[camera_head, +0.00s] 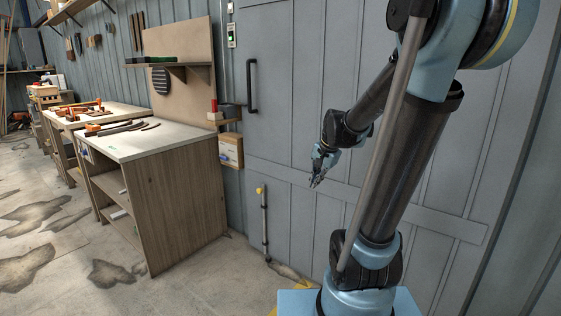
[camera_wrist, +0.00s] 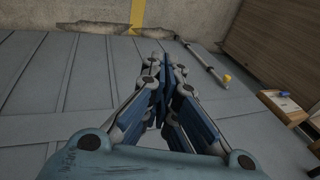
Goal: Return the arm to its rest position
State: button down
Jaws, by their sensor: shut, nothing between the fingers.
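My gripper (camera_head: 316,182) hangs at the end of my bent arm, in front of the grey panelled door, pointing downward. In the wrist view my gripper (camera_wrist: 162,60) has its blue and grey fingers brought together at the tips, with nothing between them. My arm's blue and dark links fill the right half of the head view, rising from the blue base and bending back down to the wrist.
A workbench (camera_head: 185,195) with tools on top stands at left. A wooden box (camera_head: 230,151) hangs on the wall. Stained floor at left is open.

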jog(key=s+d+f+n, duration=0.2)
jog(key=s, duration=0.5)
jog(key=s+d+f+n+h, duration=0.1)
jog(key=s+d+f+n, duration=0.1)
jog(key=s, duration=0.5)
jog(key=s+d+f+n+g+h, duration=0.1)
jog(key=s+d+f+n, duration=0.1)
jog(key=s+n, duration=0.2)
jog(key=s, duration=0.3)
jog(key=shift+s+f, duration=0.25)
jog(key=shift+f, duration=0.05)
jog(key=shift+d, duration=0.1)
jog(key=shift+w+f, duration=0.2)
jog(key=shift+w, duration=0.3)
